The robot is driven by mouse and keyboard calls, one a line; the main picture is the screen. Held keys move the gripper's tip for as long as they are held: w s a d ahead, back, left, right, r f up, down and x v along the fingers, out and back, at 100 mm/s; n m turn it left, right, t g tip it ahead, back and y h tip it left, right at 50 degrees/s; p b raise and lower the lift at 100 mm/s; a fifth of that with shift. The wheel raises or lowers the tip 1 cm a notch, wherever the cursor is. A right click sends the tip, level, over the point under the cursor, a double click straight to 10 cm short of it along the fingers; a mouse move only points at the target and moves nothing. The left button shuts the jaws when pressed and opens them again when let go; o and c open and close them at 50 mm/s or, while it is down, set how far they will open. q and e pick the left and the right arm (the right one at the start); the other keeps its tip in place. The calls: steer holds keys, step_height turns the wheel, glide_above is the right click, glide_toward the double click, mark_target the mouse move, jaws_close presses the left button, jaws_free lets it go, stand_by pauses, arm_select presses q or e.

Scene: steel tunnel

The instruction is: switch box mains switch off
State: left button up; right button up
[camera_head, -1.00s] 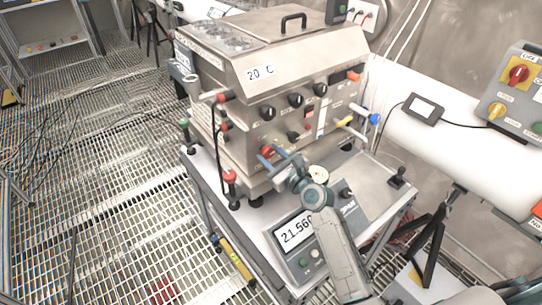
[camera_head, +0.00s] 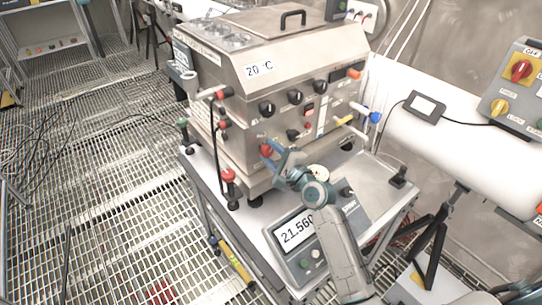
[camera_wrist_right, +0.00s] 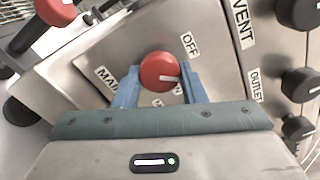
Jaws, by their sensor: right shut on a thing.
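The red round mains knob (camera_wrist_right: 160,72) sits on the steel front panel, beside a partly covered "MAIN..." label and an "OFF" label in the right wrist view. My left gripper is not in view.
A grey box (camera_head: 515,95) at the right carries a red switch (camera_head: 521,70) on a yellow plate and a yellow switch. A scale with a lit display (camera_head: 296,230) stands under my right arm. Black knobs (camera_wrist_right: 298,82) sit close to the right of the gripper.

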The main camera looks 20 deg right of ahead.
steer(key=n+b, duration=0.1)
steer(key=n, duration=0.3)
steer(key=shift+f+b, duration=0.1)
steer(key=shift+b, duration=0.3)
steer(key=shift+n+b, duration=0.6)
steer(key=shift+n, duration=0.9)
steer(key=o, duration=1)
steer(key=shift+r, duration=0.2)
steer(key=b+v, duration=0.1)
steer(key=v, duration=1)
steer(key=shift+b, duration=0.4)
